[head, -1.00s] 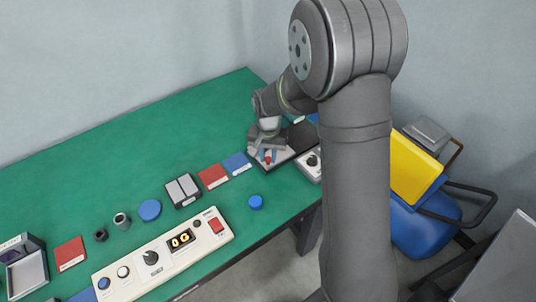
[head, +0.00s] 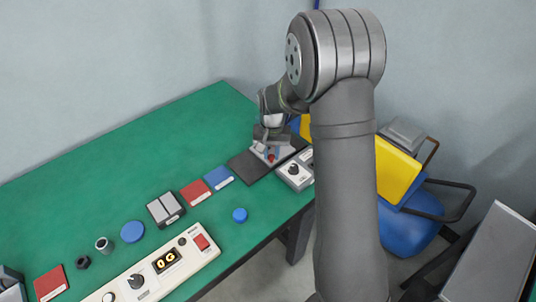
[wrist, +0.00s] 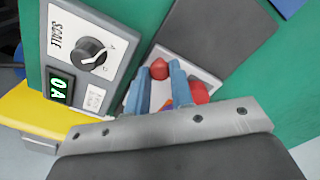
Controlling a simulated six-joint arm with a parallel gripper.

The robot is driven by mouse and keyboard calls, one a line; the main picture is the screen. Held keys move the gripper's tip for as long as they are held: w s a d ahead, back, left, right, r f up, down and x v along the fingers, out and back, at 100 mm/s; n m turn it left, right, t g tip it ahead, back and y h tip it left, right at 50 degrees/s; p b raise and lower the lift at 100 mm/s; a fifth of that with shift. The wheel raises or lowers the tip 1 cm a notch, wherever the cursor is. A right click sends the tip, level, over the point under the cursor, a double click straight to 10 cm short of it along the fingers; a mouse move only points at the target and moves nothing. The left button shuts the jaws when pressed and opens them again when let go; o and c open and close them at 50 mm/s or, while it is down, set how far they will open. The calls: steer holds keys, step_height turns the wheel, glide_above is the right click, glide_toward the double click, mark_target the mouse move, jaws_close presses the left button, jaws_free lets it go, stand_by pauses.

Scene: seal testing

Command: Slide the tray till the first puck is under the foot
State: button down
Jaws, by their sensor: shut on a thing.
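A light grey tray (head: 284,153) lies on a dark flat plate (head: 249,167) near the table's right end. The tray also shows in the wrist view (wrist: 196,70). My gripper (wrist: 160,75) points down at the tray, its two blue fingers closed in on it. A rounded red piece (wrist: 160,69) shows between the fingertips, and another red piece (wrist: 200,92) sits just right of the fingers. An orange bit shows low between the fingers. Which red piece is the first puck I cannot tell. I cannot make out the foot in either view.
A grey scale box (wrist: 88,60) with a knob and green display stands close beside the tray. The green table behind is clear.

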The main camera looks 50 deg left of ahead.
steer(key=c, duration=1.3)
jaws_free()
steer(key=shift+o, duration=0.2)
step_height(320, 180, up, 17)
steer(key=shift+r, duration=0.2)
steer(key=shift+f, duration=0.1)
step_height(320, 180, down, 17)
steer(key=shift+f, duration=0.15)
steer(key=shift+s, duration=0.1)
